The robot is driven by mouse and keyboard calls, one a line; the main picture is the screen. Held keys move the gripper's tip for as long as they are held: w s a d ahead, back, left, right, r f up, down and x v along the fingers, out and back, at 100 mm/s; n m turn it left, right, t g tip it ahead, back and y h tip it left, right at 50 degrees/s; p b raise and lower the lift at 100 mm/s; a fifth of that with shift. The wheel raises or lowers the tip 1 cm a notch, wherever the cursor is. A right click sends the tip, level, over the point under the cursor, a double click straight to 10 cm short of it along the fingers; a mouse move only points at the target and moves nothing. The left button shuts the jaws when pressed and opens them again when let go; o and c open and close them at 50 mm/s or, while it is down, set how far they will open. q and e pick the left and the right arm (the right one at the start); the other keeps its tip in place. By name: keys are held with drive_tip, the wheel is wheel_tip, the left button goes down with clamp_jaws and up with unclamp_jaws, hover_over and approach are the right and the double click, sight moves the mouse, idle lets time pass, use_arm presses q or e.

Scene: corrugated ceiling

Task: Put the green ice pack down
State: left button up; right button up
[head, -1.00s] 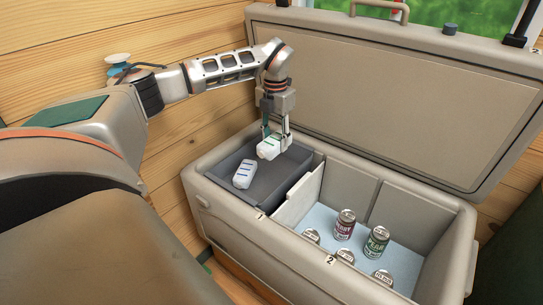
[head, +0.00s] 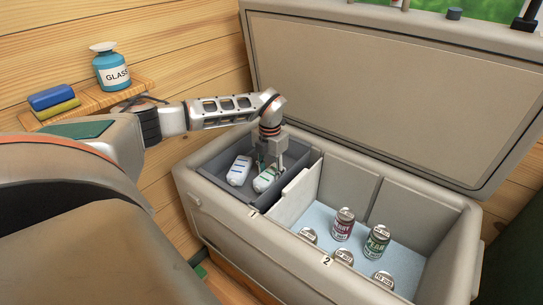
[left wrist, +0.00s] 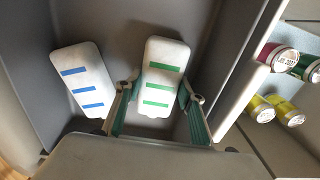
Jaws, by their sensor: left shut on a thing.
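The green ice pack (head: 265,179) is a white pack with green stripes. It is inside the grey tray (head: 212,182) in the cooler's left compartment, marked 1. My left gripper (head: 270,170) points down into the tray and is shut on it; in the left wrist view the fingers (left wrist: 156,100) flank the green ice pack (left wrist: 162,66) on both sides. A second white pack with blue stripes (head: 239,170) lies to its left in the tray, and it also shows in the left wrist view (left wrist: 84,80). Whether the green pack touches the tray floor I cannot tell. My right gripper is not in view.
The open cooler (head: 228,222) has its lid (head: 375,90) raised behind. A divider (head: 294,198) separates the tray from compartment 2, where several cans (head: 343,224) stand.

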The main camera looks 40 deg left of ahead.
sight(271, 173)
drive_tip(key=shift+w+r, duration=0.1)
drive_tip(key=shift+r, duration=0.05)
use_arm(q)
drive_tip(key=o, duration=1)
drive_tip(key=shift+f, duration=0.15)
wheel_tip(271, 173, up, 6)
drive_tip(key=shift+w+r+p, duration=0.1)
drive_tip(key=shift+r+p, duration=0.15)
drive_tip(key=shift+p, duration=0.5)
wheel_tip(271, 173, up, 6)
drive_tip(key=shift+f+p, duration=0.1)
drive_tip(key=shift+p, duration=0.5)
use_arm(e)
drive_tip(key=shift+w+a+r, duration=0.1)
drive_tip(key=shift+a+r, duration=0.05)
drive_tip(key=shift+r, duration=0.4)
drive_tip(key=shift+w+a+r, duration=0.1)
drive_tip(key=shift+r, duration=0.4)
